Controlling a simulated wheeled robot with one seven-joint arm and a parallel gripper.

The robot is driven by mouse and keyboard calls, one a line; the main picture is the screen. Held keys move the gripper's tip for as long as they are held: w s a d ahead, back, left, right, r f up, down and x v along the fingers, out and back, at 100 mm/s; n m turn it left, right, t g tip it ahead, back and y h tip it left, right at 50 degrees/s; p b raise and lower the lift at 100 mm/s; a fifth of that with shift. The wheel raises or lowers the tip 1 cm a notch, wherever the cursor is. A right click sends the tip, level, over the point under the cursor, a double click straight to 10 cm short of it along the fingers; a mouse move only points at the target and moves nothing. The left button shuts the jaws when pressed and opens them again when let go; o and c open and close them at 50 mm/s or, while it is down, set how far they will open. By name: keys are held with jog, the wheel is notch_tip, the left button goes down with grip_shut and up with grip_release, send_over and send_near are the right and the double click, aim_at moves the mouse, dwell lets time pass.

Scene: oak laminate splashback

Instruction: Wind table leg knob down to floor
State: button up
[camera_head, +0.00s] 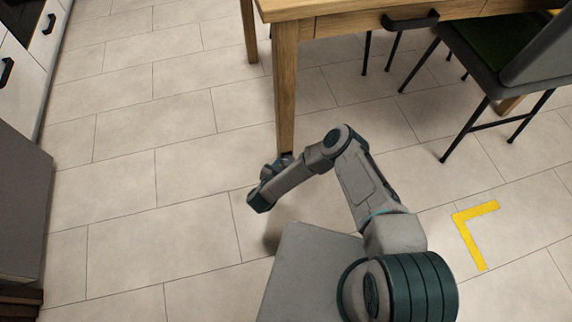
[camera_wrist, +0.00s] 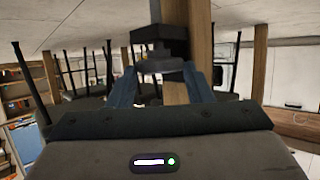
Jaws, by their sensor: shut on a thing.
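The wooden table leg (camera_head: 286,90) stands at the near left corner of the table (camera_head: 350,10). My gripper (camera_head: 280,163) is low at the bottom of this leg, mostly hidden behind my own arm. In the wrist view, which appears upside down, my gripper's blue fingers (camera_wrist: 160,74) are shut on a grey knob (camera_wrist: 160,65). A black fitting (camera_wrist: 158,42) sits beside the wooden leg (camera_wrist: 201,45), with a narrow grey stem (camera_wrist: 155,12) reaching toward the floor. Whether the stem touches the floor cannot be told.
A chair with a green seat (camera_head: 495,40) stands at the right by the table. Cabinets (camera_head: 25,80) line the left edge. A yellow corner mark (camera_head: 475,232) is on the tiled floor (camera_head: 130,190), which is clear on the left.

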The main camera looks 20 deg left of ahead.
jog(key=shift+w+r, duration=0.15)
jog(key=shift+r, duration=0.05)
dwell(0.3)
jog(key=o, duration=1)
jog(key=p+v, duration=0.5)
jog(key=v, duration=0.9)
jog(key=shift+f, duration=0.15)
